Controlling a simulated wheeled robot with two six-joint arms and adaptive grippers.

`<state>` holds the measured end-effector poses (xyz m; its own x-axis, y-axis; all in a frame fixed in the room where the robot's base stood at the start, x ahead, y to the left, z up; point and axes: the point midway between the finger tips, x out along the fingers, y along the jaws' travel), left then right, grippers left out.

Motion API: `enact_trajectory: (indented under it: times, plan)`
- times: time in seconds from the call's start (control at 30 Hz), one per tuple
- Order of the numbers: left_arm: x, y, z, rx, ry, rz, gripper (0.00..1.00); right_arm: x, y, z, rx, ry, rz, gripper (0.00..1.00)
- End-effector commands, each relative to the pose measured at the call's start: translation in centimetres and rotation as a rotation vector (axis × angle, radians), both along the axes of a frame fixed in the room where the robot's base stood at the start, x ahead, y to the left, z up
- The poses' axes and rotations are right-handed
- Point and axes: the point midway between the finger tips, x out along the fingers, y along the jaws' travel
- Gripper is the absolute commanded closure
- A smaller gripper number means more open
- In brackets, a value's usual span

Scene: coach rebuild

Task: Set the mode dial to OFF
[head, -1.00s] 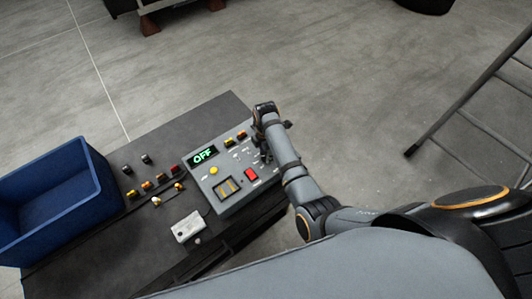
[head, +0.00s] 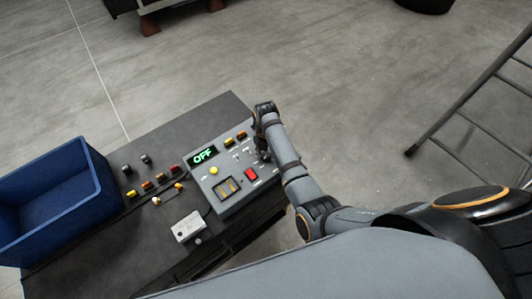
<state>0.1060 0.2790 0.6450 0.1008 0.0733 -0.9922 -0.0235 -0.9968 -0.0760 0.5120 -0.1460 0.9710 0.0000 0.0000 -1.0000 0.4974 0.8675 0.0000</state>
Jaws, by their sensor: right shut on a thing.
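The grey control panel (head: 232,196) stands on the dark bench top. Its display (head: 204,156) shows OFF in green letters. My right gripper (head: 264,154) points down at the panel's right part, below my wrist, and is shut on what appears to be the mode dial. The dial itself is hidden by the gripper and arm, so its pointer cannot be read. My left gripper is out of view.
The panel also carries a yellow button (head: 213,170), a red switch (head: 251,174) and a gauge (head: 228,187). A blue bin (head: 52,213), several small coloured parts and a white box (head: 187,227) are on the bench (head: 110,245). A ladder (head: 468,98) stands at right.

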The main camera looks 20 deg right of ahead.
Motion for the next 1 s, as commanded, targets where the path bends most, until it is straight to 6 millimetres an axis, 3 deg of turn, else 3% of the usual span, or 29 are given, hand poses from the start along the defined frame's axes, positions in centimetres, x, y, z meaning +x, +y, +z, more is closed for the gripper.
enact_trajectory:
  times: [0.77, 0.8, 0.93, 1.0]
  plan:
    - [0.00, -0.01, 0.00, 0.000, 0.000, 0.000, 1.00, 0.03, 0.01, 0.02, 0.000, -0.001, 0.100, 0.96]
    - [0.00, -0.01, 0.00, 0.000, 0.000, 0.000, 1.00, 0.03, 0.01, 0.02, 0.000, -0.001, 0.100, 0.62]
    - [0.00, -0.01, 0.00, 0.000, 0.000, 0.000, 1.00, 0.02, 0.00, 0.02, 0.000, -0.001, 0.100, 0.44]
    - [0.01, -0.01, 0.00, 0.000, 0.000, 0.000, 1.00, 0.01, 0.00, 0.01, 0.000, 0.000, 0.099, 0.41]
